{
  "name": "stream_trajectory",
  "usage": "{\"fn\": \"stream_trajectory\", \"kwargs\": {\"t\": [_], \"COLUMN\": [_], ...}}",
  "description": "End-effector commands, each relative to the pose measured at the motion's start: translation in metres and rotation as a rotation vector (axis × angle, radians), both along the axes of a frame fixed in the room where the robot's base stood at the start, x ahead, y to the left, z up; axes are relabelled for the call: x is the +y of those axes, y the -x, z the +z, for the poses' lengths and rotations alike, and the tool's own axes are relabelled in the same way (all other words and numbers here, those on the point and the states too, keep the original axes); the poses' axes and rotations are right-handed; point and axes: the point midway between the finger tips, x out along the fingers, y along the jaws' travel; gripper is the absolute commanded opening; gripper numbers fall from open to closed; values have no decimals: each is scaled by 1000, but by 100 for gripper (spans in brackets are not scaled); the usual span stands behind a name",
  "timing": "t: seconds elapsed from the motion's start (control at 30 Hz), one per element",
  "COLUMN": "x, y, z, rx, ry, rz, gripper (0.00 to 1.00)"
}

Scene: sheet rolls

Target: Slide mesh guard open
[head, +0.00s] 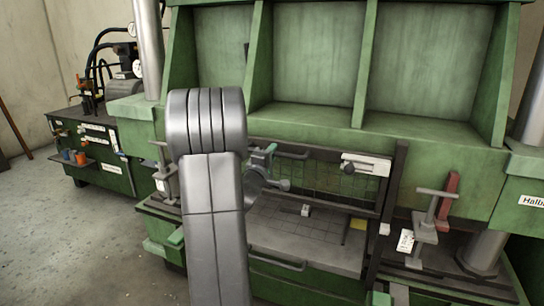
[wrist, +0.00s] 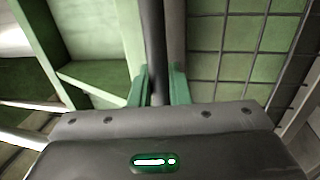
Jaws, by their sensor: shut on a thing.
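The mesh guard (head: 325,180) is a dark frame with wire grid, across the upper part of the green press's opening in the head view. Its mesh also fills the right of the wrist view (wrist: 235,50). A dark handle bar (head: 292,154) runs along its top edge. My gripper (head: 268,151) is at the left end of this bar, partly hidden by my own arm. In the wrist view its green fingers (wrist: 160,88) are shut on the dark bar (wrist: 154,40), one on each side.
Below the mesh a grey bed (head: 300,235) shows, with a lower handle (head: 276,263) beneath. A light latch-like part (head: 366,165) sits at the guard's upper right. A clamp with a red part (head: 448,195) stands to the right. A hydraulic unit (head: 92,150) stands at left, beside open floor.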

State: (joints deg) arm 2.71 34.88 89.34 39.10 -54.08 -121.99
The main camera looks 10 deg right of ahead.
Motion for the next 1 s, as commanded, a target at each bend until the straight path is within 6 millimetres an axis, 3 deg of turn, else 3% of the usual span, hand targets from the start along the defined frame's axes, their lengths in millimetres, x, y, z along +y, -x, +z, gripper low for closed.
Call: {"fn": "stream_trajectory", "kwargs": {"t": [0.1, 0.47, 0.5, 0.57, 1.0], "x": [0, 0, 0, 0, 7], "y": [0, 0, 0, 0, 9], "z": [9, 8, 8, 8, 5], "rx": [-2, -1, -1, -1, 1], "ry": [0, 1, 1, 1, 0], "rz": [0, 0, 0, 0, 1], "gripper": [0, 0, 22, 34, 36]}}
